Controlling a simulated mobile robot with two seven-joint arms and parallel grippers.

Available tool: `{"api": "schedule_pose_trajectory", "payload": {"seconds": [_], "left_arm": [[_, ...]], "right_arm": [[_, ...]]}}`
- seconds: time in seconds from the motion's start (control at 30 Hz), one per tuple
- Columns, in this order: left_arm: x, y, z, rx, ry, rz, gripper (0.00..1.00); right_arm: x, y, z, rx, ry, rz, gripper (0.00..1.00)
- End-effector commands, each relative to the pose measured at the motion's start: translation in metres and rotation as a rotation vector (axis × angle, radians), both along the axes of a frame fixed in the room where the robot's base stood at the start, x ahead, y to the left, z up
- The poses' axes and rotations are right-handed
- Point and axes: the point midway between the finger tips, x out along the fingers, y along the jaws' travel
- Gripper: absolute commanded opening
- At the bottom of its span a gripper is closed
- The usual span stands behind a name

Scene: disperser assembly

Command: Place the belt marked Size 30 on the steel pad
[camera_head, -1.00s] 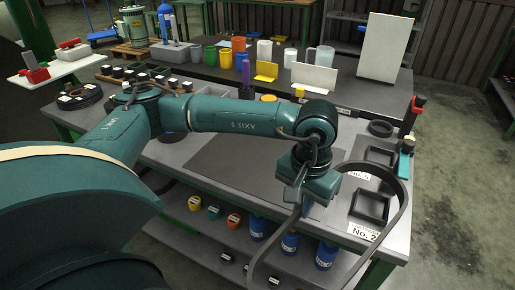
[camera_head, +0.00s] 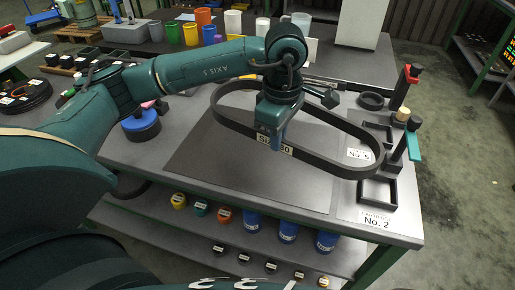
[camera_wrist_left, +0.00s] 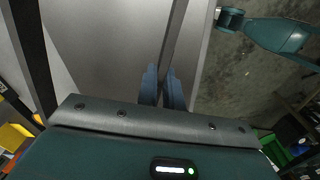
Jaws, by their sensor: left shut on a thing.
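The black belt (camera_head: 322,161) is a long oval loop with a white label (camera_head: 275,146) whose visible end reads "30". My left gripper (camera_head: 277,140) is shut on the near strand beside the label. The loop spreads roughly level over the steel pad (camera_head: 240,172), a dark flat rectangle on the table. Its right end reaches past the pad over the No. 5 label. I cannot tell whether the belt touches the surface. In the left wrist view, a dark belt strand (camera_wrist_left: 174,42) runs between the blue fingertips (camera_wrist_left: 162,88).
Black square frames (camera_head: 377,192) and upright tools with red (camera_head: 411,73) and teal (camera_head: 413,145) handles stand at the table's right end. A blue round object (camera_head: 141,125) sits left. Coloured cups (camera_head: 191,34) line the back. The pad's near part is clear.

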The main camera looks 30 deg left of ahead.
Motion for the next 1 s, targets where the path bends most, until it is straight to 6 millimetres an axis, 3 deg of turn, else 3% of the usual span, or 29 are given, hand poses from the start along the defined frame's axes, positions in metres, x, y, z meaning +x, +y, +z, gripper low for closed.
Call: {"api": "schedule_pose_trajectory", "payload": {"seconds": [0.2,0.4,0.57,0.8,1.0], "left_arm": [[0.015,0.004,0.011,-0.016,-0.001,0.606,0.00],[0.022,0.007,0.018,-0.023,0.005,0.976,0.00],[0.024,0.008,0.015,-0.023,0.009,1.096,0.00],[0.023,0.009,-0.028,-0.021,0.011,1.111,0.00],[0.024,0.009,-0.045,-0.023,0.009,1.109,0.00]], "right_arm": [[0.000,-0.001,-0.005,0.009,0.003,-0.005,0.59],[0.000,0.001,-0.006,0.020,0.004,-0.010,0.59],[0.000,0.001,-0.006,0.022,0.005,-0.010,0.59],[0.000,0.001,-0.004,0.020,0.004,-0.010,0.59],[0.000,0.001,-0.004,0.019,0.004,-0.009,0.59]]}}
